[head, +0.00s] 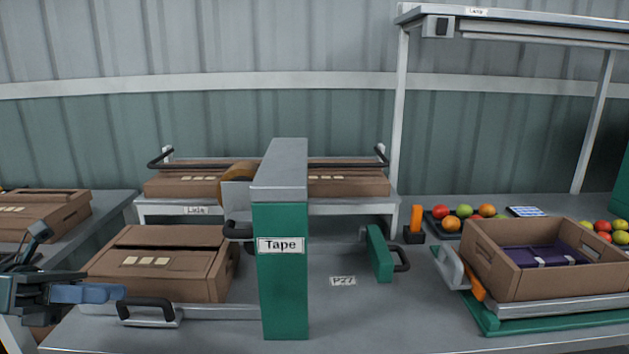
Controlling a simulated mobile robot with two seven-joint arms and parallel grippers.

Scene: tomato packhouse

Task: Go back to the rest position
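My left gripper (108,293) reaches in from the left edge, with its blue finger part pointing right. It is in front of a closed cardboard box (150,282) and close to a black handle (148,308) at the bench's front. The fingers overlap from this side, so their gap cannot be judged, and I see nothing held in them. My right gripper is out of view.
A green post labelled Tape (283,285) stands mid-bench. An open carton (515,281) with a purple insert sits on a green-based stand at right. More closed boxes (345,185) are on a rear shelf. Tomatoes (452,223) lie behind.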

